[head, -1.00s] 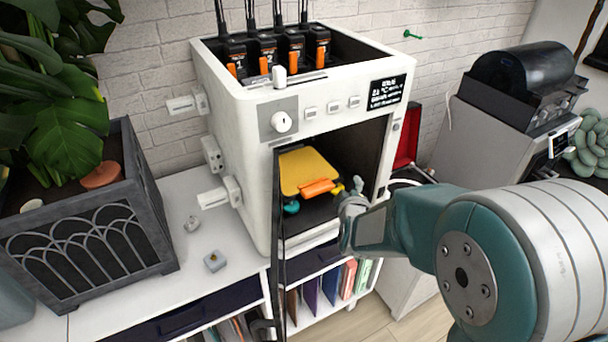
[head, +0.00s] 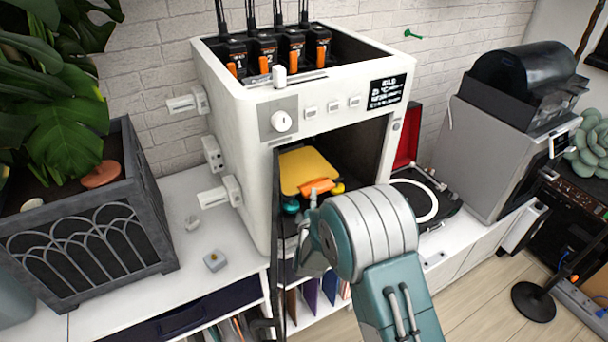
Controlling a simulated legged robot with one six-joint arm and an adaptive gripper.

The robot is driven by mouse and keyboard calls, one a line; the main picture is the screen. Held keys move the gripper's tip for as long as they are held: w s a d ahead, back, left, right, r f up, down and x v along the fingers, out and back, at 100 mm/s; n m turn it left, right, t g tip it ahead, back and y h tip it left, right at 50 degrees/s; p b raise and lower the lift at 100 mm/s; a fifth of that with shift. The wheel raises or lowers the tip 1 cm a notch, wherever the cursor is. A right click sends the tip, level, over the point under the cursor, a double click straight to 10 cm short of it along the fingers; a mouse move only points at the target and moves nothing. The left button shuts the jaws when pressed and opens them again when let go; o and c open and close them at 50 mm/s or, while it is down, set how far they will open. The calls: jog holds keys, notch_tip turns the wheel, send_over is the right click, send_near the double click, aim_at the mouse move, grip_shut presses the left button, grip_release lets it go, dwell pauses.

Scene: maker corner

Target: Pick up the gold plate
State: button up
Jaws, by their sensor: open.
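The gold plate (head: 307,169) lies flat inside the open chamber of the white printer-like machine (head: 257,139). An orange tab or handle (head: 318,186) is at its front edge, with a teal knob (head: 291,207) and a yellow knob (head: 338,188) below and beside it. My gripper (head: 308,207) is in front of the chamber opening, just below and close to the orange tab. It is open and seen small and partly hidden by my arm; I cannot tell whether it touches the tab. My arm covers the lower right of the opening.
The machine's dark door (head: 277,230) stands open at the opening's left side. A planter (head: 88,225) stands left. A record player (head: 425,200) and a grey machine (head: 505,150) stand right. Small parts (head: 215,261) lie on the white counter (head: 190,290).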

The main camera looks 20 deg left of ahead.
jog(key=x, duration=0.5)
jog(key=shift+w, duration=0.2)
jog(key=shift+c, duration=0.3)
grip_shut()
